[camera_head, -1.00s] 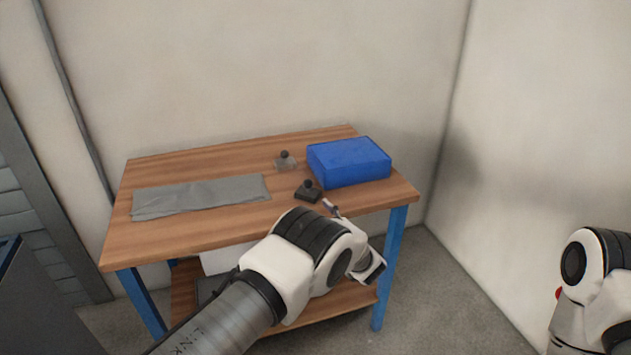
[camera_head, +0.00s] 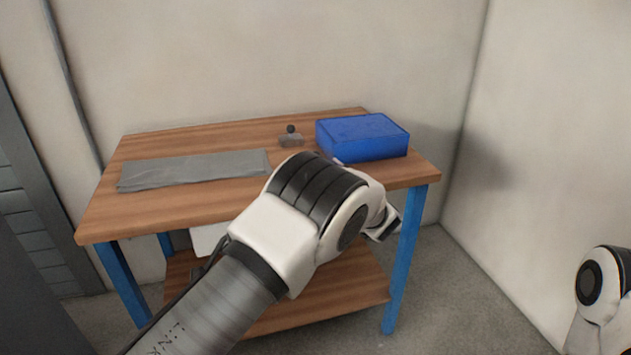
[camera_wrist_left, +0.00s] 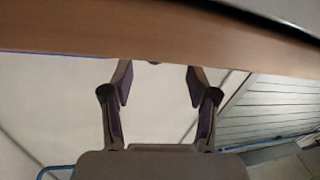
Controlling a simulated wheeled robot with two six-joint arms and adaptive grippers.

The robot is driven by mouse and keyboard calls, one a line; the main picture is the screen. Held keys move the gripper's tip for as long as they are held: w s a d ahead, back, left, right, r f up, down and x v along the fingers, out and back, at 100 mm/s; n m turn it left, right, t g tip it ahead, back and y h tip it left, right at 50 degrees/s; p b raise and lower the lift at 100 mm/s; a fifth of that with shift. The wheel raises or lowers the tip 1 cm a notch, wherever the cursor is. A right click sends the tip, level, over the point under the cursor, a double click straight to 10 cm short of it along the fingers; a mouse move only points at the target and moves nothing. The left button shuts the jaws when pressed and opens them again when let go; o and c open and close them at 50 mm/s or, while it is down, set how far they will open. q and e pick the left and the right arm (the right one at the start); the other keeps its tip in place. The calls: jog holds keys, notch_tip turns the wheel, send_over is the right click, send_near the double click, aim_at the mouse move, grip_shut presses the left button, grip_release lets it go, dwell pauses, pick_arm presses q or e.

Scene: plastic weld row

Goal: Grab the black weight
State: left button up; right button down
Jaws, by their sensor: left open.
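The black weight is hidden in the head view now, behind my left arm at the front of the table. In the left wrist view my left gripper (camera_wrist_left: 158,80) is open with nothing between its fingers. A small dark bit (camera_wrist_left: 153,62) shows at the table edge between the fingertips; I cannot tell whether it is the black weight. In the head view the left gripper is mostly covered by its own arm near the table's front right. A grey weight with a dark knob (camera_head: 291,138) stands further back. My right gripper is out of view.
The wooden table (camera_head: 160,215) has blue legs and a lower shelf (camera_head: 340,290). A blue box (camera_head: 362,138) stands at its right end, close to my left arm. A grey cloth (camera_head: 195,171) lies flat on the left. Walls stand behind and to the right.

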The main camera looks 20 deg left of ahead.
pick_arm(q)
jog(key=x, duration=0.3)
jog(key=r+x, duration=0.1)
jog(key=x, duration=0.1)
jog(key=shift+w+d, duration=0.1)
jog(key=shift+w, duration=0.2)
jog(key=shift+s, duration=0.1)
jog(key=c, duration=0.4)
grip_shut()
jog(key=shift+r, duration=0.1)
